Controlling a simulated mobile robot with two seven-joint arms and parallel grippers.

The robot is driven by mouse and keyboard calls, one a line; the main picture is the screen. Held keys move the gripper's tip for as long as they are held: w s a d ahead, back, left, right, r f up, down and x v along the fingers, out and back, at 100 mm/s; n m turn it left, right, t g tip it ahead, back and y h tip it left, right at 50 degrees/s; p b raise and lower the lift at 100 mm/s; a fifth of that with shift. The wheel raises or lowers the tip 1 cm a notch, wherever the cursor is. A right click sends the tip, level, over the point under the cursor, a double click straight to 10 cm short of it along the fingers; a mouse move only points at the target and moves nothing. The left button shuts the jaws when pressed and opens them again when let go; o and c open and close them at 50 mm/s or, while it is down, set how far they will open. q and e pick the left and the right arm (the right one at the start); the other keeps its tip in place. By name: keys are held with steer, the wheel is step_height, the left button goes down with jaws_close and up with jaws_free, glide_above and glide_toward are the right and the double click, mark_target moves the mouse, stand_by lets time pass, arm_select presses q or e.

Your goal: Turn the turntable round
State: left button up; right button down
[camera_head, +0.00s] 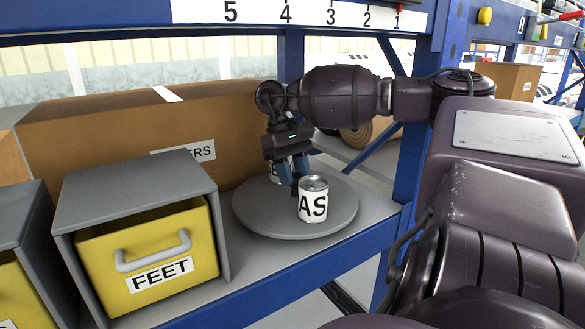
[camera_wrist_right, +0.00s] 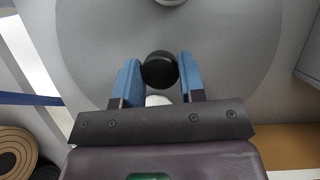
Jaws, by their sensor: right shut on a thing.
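The turntable (camera_head: 255,215) is a round grey disc on the shelf, and it fills much of the right wrist view (camera_wrist_right: 215,45). A can with the letters "AS" (camera_head: 313,207) stands upright at its front right. Another labelled can (camera_head: 274,175) is farther back, mostly hidden by my right gripper. My right gripper (camera_head: 296,180) reaches down over the disc. In the wrist view its blue fingers (camera_wrist_right: 160,75) are shut on a round black knob (camera_wrist_right: 160,69). The knob's base is hidden. My left gripper is not in view.
A large cardboard box (camera_head: 90,135) is behind. A blue upright (camera_head: 408,155) and shelf edge (camera_head: 290,277) bound the right and front.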

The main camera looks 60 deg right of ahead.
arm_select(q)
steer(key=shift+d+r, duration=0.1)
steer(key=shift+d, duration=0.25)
arm_select(e)
steer(key=shift+r+n+h, duration=0.1)
steer(key=shift+n+h, duration=0.3)
steer(key=shift+n, duration=0.6)
steer(key=c, duration=0.7)
jaws_free()
